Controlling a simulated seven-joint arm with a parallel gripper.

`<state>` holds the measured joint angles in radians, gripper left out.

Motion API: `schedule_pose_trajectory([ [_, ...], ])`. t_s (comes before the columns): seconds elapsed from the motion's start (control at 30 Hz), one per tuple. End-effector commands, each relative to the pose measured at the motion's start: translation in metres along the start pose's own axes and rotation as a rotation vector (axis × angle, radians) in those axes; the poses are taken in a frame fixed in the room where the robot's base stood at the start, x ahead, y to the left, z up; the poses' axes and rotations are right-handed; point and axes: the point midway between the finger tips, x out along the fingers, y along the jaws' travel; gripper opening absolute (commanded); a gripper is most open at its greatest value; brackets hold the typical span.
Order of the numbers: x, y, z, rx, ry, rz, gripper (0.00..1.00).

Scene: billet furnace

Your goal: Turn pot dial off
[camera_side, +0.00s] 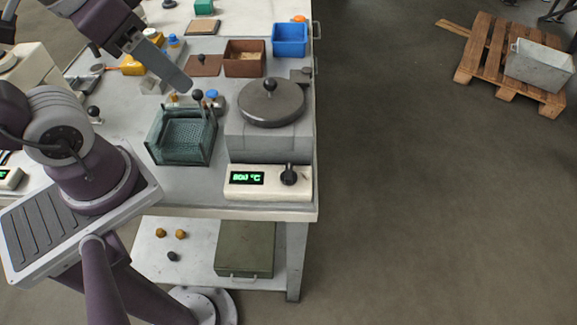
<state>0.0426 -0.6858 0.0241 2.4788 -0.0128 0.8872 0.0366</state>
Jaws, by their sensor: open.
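The pot furnace (268,143) is a grey block near the table's right front corner, with a round dark lid (272,106) and a black knob on top. On its cream front panel are a green lit display (247,178) and the black pot dial (289,175). The display digits are too small to read surely. The dial's pointer seems to aim toward the upper right. My gripper (184,86) is open and hangs above the table, left of and behind the furnace, well apart from the dial.
Behind are a brown box (245,58), a blue bin (290,40) and several small items. A green box (245,250) sits on the lower shelf. Floor right of the table is clear up to a pallet (512,70).

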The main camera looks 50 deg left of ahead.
Motion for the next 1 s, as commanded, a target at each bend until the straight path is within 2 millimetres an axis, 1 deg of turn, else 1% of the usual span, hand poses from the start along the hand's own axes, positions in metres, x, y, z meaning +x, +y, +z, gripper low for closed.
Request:
schedule_pose_trajectory([
  [0.07, 0.015, 0.014, -0.018, 0.097, -0.083, 0.072, 0.47],
  [0.1, 0.028, 0.024, -0.028, 0.163, -0.133, 0.111, 0.47],
  [0.17, 0.052, 0.041, -0.043, 0.269, -0.207, 0.157, 0.47],
  [0.2, 0.071, 0.053, -0.049, 0.34, -0.253, 0.175, 0.47],
  [0.27, 0.101, 0.069, -0.054, 0.441, -0.314, 0.188, 0.47],
  [0.3, 0.12, 0.079, -0.054, 0.502, -0.349, 0.189, 0.47],
  [0.4, 0.159, 0.097, -0.051, 0.631, -0.41, 0.176, 0.47],
  [0.43, 0.167, 0.1, -0.05, 0.659, -0.421, 0.171, 0.47],
  [0.5, 0.18, 0.105, -0.047, 0.703, -0.438, 0.162, 0.47],
  [0.57, 0.187, 0.107, -0.045, 0.721, -0.446, 0.158, 0.47],
  [0.67, 0.201, 0.107, -0.038, 0.725, -0.449, 0.157, 0.47],
  [0.83, 0.231, 0.105, -0.022, 0.722, -0.451, 0.156, 0.47],
  [0.9, 0.24, 0.106, -0.018, 0.722, -0.449, 0.158, 0.47],
  [1.0, 0.247, 0.106, -0.015, 0.723, -0.446, 0.158, 0.47],
])
